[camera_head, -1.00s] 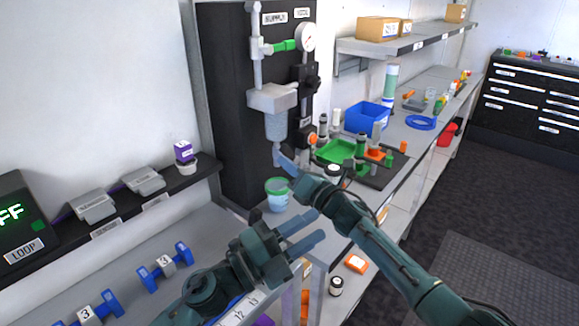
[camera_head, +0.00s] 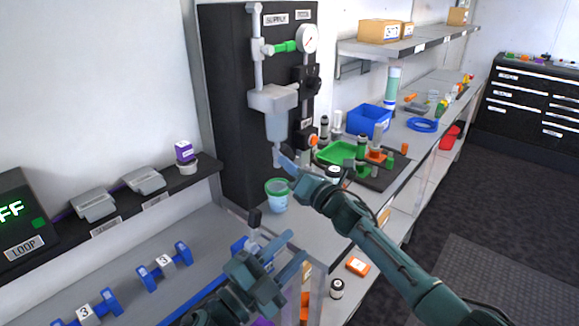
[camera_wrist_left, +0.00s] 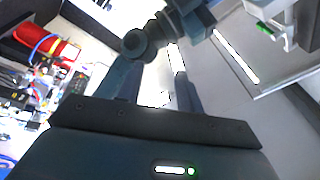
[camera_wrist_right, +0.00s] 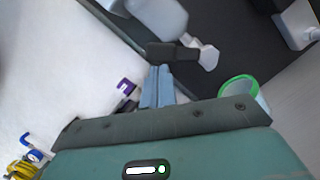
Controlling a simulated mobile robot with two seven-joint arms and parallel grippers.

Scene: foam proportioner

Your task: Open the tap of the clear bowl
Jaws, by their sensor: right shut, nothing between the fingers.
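The clear bowl (camera_head: 276,126) hangs under a grey head on the dark panel. Its pale outlet (camera_wrist_right: 208,56) and dark tap lever (camera_wrist_right: 172,52) show close up in the right wrist view, with the bowl's lower part (camera_wrist_right: 160,14) above. My right gripper (camera_head: 287,160) is shut and empty beside the bowl's bottom. In the right wrist view its fingertips (camera_wrist_right: 160,70) are just below the lever; I cannot tell whether they touch it. My left gripper (camera_head: 288,250) is open and empty, low over the bench front, away from the bowl.
A green-rimmed cup (camera_head: 277,195) stands on the bench below the bowl. A pressure gauge (camera_head: 307,39) and green-handled valve (camera_head: 286,46) are higher on the panel. A green tray (camera_head: 342,153) and blue bin (camera_head: 368,120) stand to the right.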

